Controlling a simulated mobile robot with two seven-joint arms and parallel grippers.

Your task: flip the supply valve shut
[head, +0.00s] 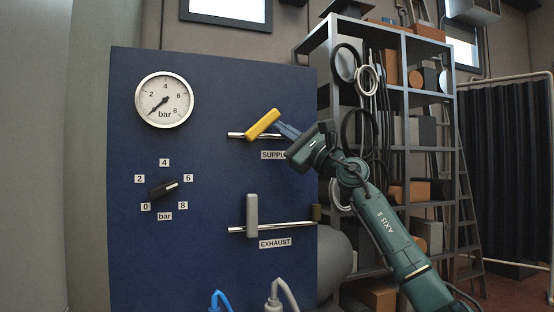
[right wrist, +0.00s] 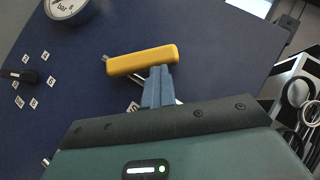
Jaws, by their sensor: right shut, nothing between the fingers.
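The supply valve's yellow handle (head: 262,124) sits on its pipe on the blue panel, above the partly hidden SUPPLY label (head: 273,155). The handle is tilted, its right end higher, neither along the pipe nor straight across it. My right gripper (head: 279,126) is shut and empty, its blue fingertips at the handle's right part. In the right wrist view the fingertips (right wrist: 160,70) meet the lower edge of the yellow handle (right wrist: 142,60) and appear to touch it. My left gripper is not in view.
The exhaust valve's grey handle (head: 252,216) stands upright across its pipe below. A pressure gauge (head: 165,100) has its needle at lower left. A black knob (head: 163,188) points toward 6. A shelf rack stands right.

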